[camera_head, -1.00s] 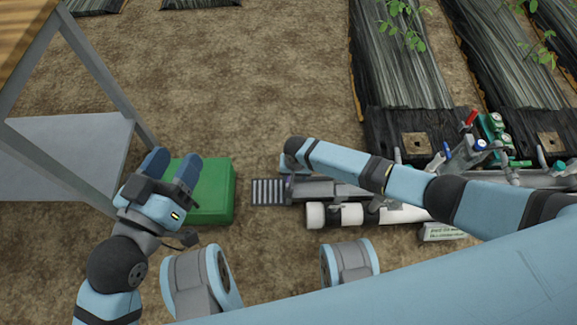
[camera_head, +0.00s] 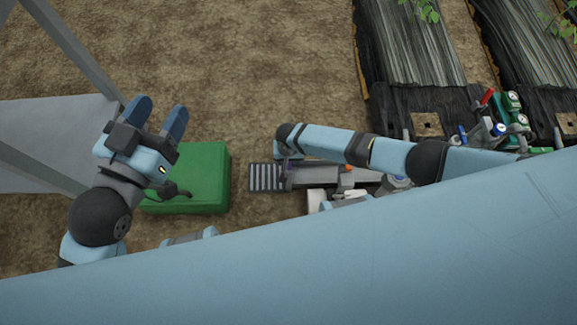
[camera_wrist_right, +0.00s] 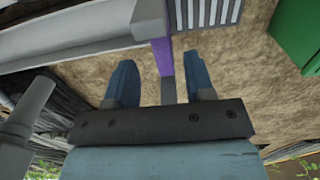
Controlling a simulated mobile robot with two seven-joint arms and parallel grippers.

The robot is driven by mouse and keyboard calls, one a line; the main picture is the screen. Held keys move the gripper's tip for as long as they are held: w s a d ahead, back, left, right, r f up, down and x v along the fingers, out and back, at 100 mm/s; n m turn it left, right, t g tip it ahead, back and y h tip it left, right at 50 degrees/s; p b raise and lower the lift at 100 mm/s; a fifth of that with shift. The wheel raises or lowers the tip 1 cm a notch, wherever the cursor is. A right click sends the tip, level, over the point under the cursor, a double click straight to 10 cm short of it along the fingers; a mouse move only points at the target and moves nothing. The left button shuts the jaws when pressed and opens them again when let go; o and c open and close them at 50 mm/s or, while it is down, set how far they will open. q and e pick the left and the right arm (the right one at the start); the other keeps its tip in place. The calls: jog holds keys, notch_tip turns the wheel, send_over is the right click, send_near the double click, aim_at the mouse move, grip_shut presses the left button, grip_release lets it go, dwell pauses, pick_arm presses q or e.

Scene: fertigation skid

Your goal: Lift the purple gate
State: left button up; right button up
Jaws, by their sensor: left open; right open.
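The purple gate (camera_wrist_right: 161,54) is a narrow upright strip at the end of a grey channel in the right wrist view. My right gripper (camera_wrist_right: 162,82) is open, and the gate shows between its two blue fingers in that view; I cannot tell whether they touch it. In the head view only a sliver of purple (camera_head: 289,167) shows below the end of my right arm, and the right fingers are hidden. My left gripper (camera_head: 157,114) is open and empty, above and left of the green box, away from the gate.
A slatted grate (camera_head: 266,177) lies at the channel's left end. A green box (camera_head: 205,178) sits on the soil left of it. A grey table frame (camera_head: 85,60) stands at far left. Pipes and valves (camera_head: 500,120) crowd the right. My blue body hides the foreground.

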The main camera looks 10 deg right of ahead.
aim_at(289, 164)
notch_tip(289, 164, down, 3)
jog(key=shift+f+b, duration=0.2)
jog(key=shift+b, duration=0.5)
pick_arm(q)
jog(key=shift+w+a+r+m+t+h+b, duration=0.15)
jog(key=shift+w+a+m+t, duration=0.15)
jog(key=shift+m, duration=0.2)
jog(key=shift+w+a+r+m+t+h+b, duration=0.1)
jog(key=shift+w+m+t+h+b, duration=0.1)
jog(key=shift+w+m, duration=0.25)
pick_arm(e)
jog(key=shift+f, duration=0.55)
pick_arm(q)
jog(key=shift+s, duration=0.1)
pick_arm(e)
jog(key=shift+c, duration=0.2)
